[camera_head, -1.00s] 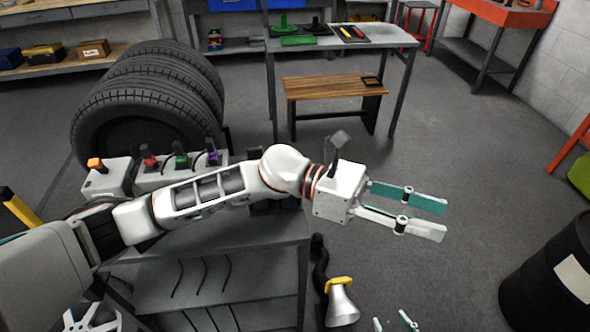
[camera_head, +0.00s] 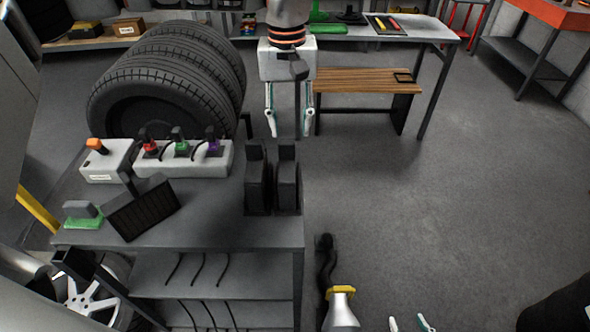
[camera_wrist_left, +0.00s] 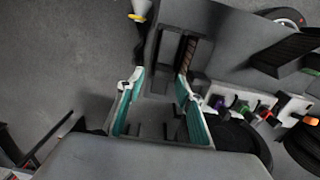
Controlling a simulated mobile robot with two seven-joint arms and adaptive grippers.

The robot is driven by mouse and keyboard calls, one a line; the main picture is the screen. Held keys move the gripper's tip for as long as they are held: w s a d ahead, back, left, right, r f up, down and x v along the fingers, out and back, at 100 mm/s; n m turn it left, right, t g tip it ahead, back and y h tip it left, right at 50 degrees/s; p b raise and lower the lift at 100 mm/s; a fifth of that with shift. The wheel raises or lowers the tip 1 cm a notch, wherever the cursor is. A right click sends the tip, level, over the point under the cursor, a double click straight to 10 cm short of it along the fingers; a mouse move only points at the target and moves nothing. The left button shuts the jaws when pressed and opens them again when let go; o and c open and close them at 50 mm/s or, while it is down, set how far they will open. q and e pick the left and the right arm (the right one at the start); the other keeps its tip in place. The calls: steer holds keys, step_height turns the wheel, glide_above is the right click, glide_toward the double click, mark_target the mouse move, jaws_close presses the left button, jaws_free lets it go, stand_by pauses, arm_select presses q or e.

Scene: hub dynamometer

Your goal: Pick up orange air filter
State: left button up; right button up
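I cannot clearly make out an orange air filter. A narrow brownish ribbed strip (camera_wrist_left: 187,57) shows beside the dark upright holder in the left wrist view; I cannot tell if it is the filter. A dark ribbed panel (camera_head: 142,208) leans tilted on the grey bench. My left gripper (camera_head: 288,132) is open and empty, pointing down beyond the two black upright plates (camera_head: 258,185). Its teal fingers (camera_wrist_left: 160,95) frame the dark holder in the left wrist view. My right gripper (camera_head: 410,323) shows only fingertips at the bottom edge, apart and empty.
The grey bench (camera_head: 215,235) also carries a white box with an orange connector (camera_head: 97,146), a white strip with coloured plugs (camera_head: 185,158) and a green-based block (camera_head: 83,213). Tyres (camera_head: 165,80) stand behind. A white horn (camera_head: 341,310) is at the bottom.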

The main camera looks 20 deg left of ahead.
mark_target(287, 158)
arm_select(q)
steer(key=shift+w+a+r, duration=0.1)
steer(key=shift+w+a, duration=0.1)
steer(key=shift+a, duration=0.2)
steer(key=shift+f, duration=0.4)
step_height(287, 158, down, 11)
steer(key=shift+a+r, duration=0.1)
jaws_close()
